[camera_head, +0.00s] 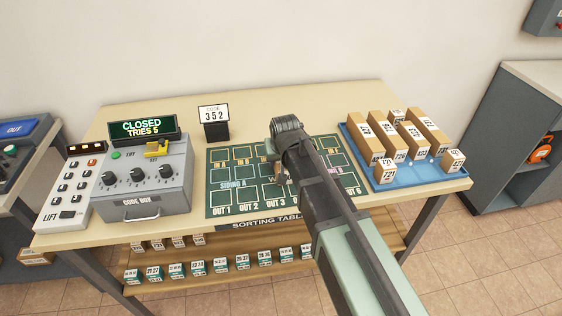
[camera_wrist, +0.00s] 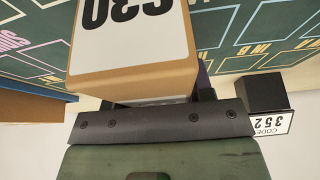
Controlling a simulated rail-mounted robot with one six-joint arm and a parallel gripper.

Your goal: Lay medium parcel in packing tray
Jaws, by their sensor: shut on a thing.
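My gripper (camera_head: 282,172) is over the green sorting mat (camera_head: 215,205), mostly hidden behind my arm in the head view. In the wrist view my gripper (camera_wrist: 160,100) is shut on a tan parcel (camera_wrist: 135,77) with a white number label, partly cut off at the top edge. I cannot tell its size class for sure. A blue tray (camera_head: 412,178) stands at the right of the table and holds several tan parcels, long ones (camera_head: 427,133) and short ones (camera_head: 386,170). A strip of blue edge (camera_wrist: 35,90) shows at the left of the wrist view.
A code box (camera_head: 150,182) with dials and a lift panel (camera_head: 68,188) stand at the left. A code sign (camera_head: 214,120) reading 352 stands behind the mat. Small labelled boxes (camera_head: 198,268) line the shelf below. The table's back strip (camera_head: 300,97) is clear.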

